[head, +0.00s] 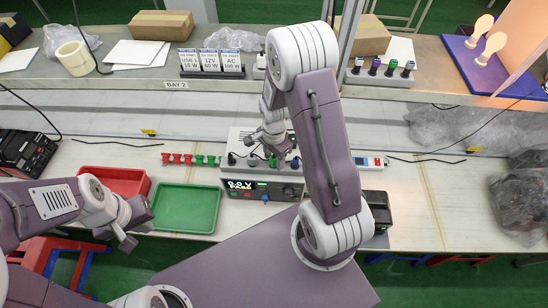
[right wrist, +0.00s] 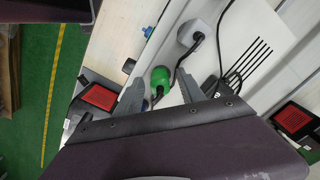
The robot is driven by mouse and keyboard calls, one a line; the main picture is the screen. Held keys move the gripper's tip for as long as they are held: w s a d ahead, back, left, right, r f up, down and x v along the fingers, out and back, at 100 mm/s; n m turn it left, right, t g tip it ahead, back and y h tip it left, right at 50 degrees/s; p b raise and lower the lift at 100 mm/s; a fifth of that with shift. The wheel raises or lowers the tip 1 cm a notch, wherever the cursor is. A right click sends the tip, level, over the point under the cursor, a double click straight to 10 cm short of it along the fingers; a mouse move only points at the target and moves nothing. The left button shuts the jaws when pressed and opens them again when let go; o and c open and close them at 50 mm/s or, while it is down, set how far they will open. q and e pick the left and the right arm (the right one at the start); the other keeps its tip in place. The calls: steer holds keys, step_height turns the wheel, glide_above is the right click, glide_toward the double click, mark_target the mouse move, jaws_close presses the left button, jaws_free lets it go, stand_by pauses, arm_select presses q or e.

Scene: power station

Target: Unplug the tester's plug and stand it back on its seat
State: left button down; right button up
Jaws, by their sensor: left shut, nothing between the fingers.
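The tester (head: 262,188) is a box with a lit display and a dark front, on the bench at the middle of the head view. A green plug (head: 272,161) with a black cable stands at it; it also shows in the right wrist view (right wrist: 160,77). My right gripper (head: 271,142) hangs over the tester. In the right wrist view its fingers (right wrist: 160,94) are apart, with the green plug between or just beyond them; contact is not clear. A grey plug (right wrist: 192,34) sits beside it. My left gripper (head: 130,226) is shut and empty, near the trays.
A green tray (head: 187,207) and a red tray (head: 112,181) lie left of the tester. Small red and green pieces (head: 187,159) stand in a row behind them. The back shelf holds label cards (head: 211,62), several coloured plugs (head: 391,67) and boxes. Loose black cables cross the bench.

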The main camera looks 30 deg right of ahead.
steer(key=shift+w+r, duration=0.1)
steer(key=shift+r, duration=0.1)
step_height(320, 180, up, 9)
steer(key=shift+f+b, duration=0.2)
steer(key=shift+b, duration=0.55)
